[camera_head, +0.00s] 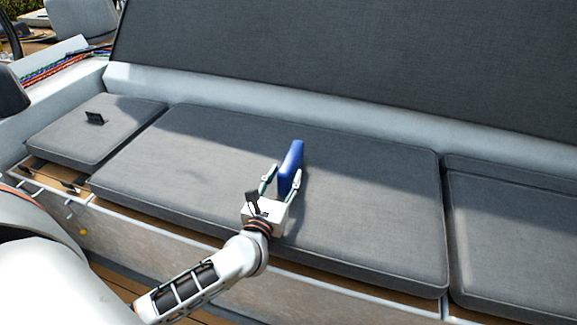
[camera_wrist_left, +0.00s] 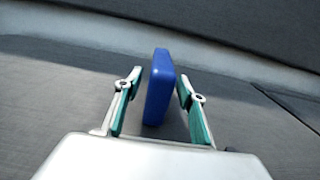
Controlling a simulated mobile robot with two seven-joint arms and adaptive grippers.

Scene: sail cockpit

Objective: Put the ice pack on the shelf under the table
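The ice pack (camera_head: 291,166) is a blue slab that appears to stand on edge on the long grey seat cushion (camera_head: 200,165). My left gripper (camera_head: 284,174) reaches over the cushion with one finger on each side of the pack's near end. In the left wrist view, the ice pack (camera_wrist_left: 158,90) is upright between the teal-padded fingers of the left gripper (camera_wrist_left: 160,77). A narrow gap shows on both sides, so the gripper is open around it. My right gripper is out of view. No table or shelf under it can be seen.
A small black item (camera_head: 95,118) lies on the left cushion (camera_head: 70,140). The grey backrest (camera_head: 350,60) rises behind the bench. Another cushion (camera_head: 515,240) is at the right. Small hooks line the bench front at the left. The cushion around the pack is clear.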

